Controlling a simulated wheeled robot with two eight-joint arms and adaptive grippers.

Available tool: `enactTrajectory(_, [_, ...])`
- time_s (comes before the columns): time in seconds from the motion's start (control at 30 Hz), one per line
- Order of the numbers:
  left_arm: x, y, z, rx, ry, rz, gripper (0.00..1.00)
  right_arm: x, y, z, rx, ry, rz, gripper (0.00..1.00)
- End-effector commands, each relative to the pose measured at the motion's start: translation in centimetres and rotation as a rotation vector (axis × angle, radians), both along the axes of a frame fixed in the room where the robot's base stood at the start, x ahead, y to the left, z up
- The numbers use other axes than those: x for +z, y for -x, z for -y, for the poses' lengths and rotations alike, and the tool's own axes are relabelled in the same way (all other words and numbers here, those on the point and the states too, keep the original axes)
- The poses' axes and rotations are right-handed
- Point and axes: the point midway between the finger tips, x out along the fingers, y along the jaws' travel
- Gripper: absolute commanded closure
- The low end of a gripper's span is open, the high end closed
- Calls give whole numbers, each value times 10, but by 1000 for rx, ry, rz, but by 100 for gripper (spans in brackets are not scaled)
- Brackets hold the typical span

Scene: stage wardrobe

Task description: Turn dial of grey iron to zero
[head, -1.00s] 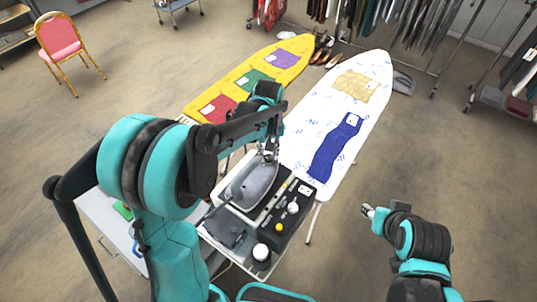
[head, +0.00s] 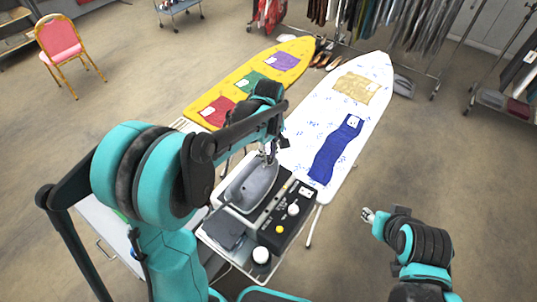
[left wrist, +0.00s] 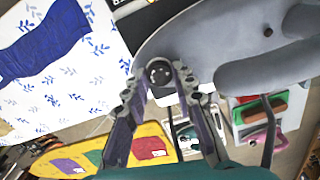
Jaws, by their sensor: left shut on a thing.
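The grey iron (head: 252,185) rests on a small stand beside a black control box, below my left arm in the head view. In the left wrist view the iron's grey body (left wrist: 200,45) fills the upper right, its handle at the right. A dark round dial (left wrist: 160,72) with a lighter centre sits at its edge. My left gripper (left wrist: 162,88) is shut on this dial, one finger on each side. In the head view the left gripper (head: 269,153) is at the iron's far end. The dial's markings cannot be read. My right gripper (head: 368,214) hangs clear; its fingers are too small to judge.
The control box (head: 284,215) has white and yellow knobs. A white ironing board (head: 372,88) with blue and tan cloths and a yellow board (head: 215,88) with several cloths stand beyond. A clothes rack is behind. Floor at the right is open.

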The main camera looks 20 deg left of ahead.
Motion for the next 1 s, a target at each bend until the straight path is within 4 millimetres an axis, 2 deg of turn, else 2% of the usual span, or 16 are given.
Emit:
enactTrajectory(0.33, [0, 0, 0, 3, 1, -1, 100, 0, 0, 0, 0, 0, 0, 60])
enactTrajectory(0.37, [0, 0, 0, 2, 1, -1, 66, 0, 0, 0, 0, 0, 0, 60])
enactTrajectory(0.4, [0, 0, 0, 2, 1, -1, 56, 0, 0, 0, 0, 0, 0, 60])
enactTrajectory(0.43, [0, 0, 0, 2, 1, -1, 53, 0, 0, 0, 0, 0, 0, 60])
enactTrajectory(0.77, [3, 0, 0, 2, 0, 0, 53, 0, 0, 0, 0, 0, 0, 60])
enactTrajectory(0.87, [13, 0, 0, 1, 0, 0, 53, 0, 0, 0, 0, 0, 0, 60])
enactTrajectory(1.0, [40, 0, 0, 1, 0, 0, 53, 0, 0, 0, 0, 0, 0, 60])
